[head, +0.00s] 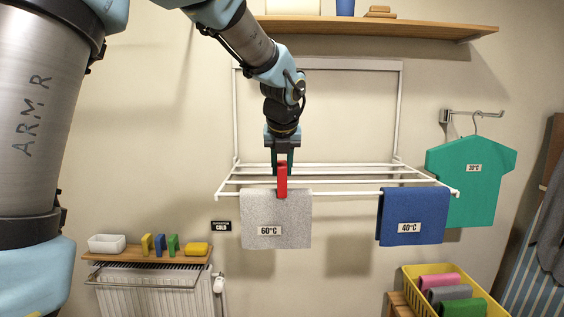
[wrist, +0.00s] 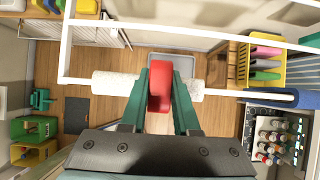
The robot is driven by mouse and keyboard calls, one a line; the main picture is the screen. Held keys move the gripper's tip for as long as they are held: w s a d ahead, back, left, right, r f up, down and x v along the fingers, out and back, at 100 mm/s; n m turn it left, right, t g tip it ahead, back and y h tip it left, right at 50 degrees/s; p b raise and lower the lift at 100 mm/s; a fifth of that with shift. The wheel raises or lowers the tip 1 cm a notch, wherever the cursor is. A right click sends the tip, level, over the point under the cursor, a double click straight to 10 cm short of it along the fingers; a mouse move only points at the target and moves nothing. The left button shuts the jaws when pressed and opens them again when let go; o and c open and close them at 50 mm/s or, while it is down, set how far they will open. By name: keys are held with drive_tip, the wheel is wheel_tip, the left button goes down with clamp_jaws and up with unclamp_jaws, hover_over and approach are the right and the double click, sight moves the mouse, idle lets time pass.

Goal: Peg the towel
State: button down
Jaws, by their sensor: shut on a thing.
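A grey towel (head: 276,222) with a 60°C label hangs over the front rail of the white wall rack (head: 330,192). A red peg (head: 282,180) stands upright at the towel's top edge, over the rail. My gripper (head: 282,165) is above the towel and shut on the red peg. In the wrist view the red peg (wrist: 160,86) is between the green fingers (wrist: 160,95), with the pale towel (wrist: 112,84) across the rail below. I cannot tell whether the peg grips the towel. A blue towel (head: 413,215) with a 40°C label hangs further right on the same rail.
A teal shirt (head: 470,178) hangs on a hanger at the right. A wooden shelf (head: 375,28) is above the rack. A yellow crate (head: 412,283) of folded cloths is lower right.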

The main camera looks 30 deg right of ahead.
sight(282, 182)
drive_tip(key=shift+f+b, duration=0.7)
drive_tip(key=shift+f, duration=1)
drive_tip(key=shift+s+f, duration=0.1)
drive_tip(key=shift+f, duration=0.05)
drive_tip(key=c, duration=0.8)
unclamp_jaws()
drive_tip(key=shift+f, duration=0.15)
drive_tip(key=shift+o, duration=1.1)
drive_tip(key=shift+c, duration=1.3)
drive_tip(key=shift+o, duration=1.2)
drive_tip(key=shift+r+p, duration=4.3)
drive_tip(key=shift+r, duration=0.05)
